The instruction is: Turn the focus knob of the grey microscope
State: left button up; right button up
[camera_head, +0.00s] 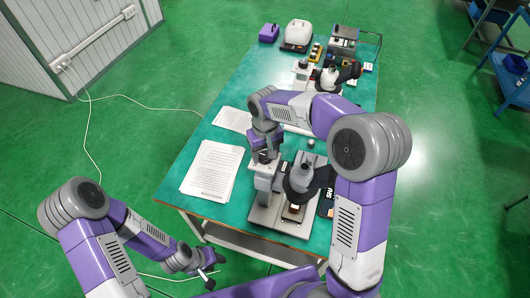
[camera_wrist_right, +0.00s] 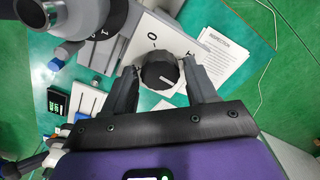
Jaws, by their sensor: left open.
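The grey microscope (camera_head: 264,184) stands on the near part of the green table, with its dark head and eyepiece partly behind my right arm. Its black focus knob (camera_wrist_right: 160,70) has a white pointer line and sits on a light plate marked O and I in the right wrist view. In the head view, the right gripper (camera_head: 265,157) is at the microscope's left side and hides the knob. My left gripper (camera_head: 210,275) is open and empty, low beside the table's near left edge.
Printed sheets (camera_head: 213,170) lie left of the microscope. A second microscope (camera_head: 328,79) stands behind it, partly behind my right arm. A purple box (camera_head: 269,32) and a white-topped device (camera_head: 298,34) are at the far end.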

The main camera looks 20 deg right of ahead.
aim_at(265, 155)
jog(key=shift+o, duration=0.9)
notch_tip(265, 155, up, 8)
jog(key=shift+f, duration=0.2)
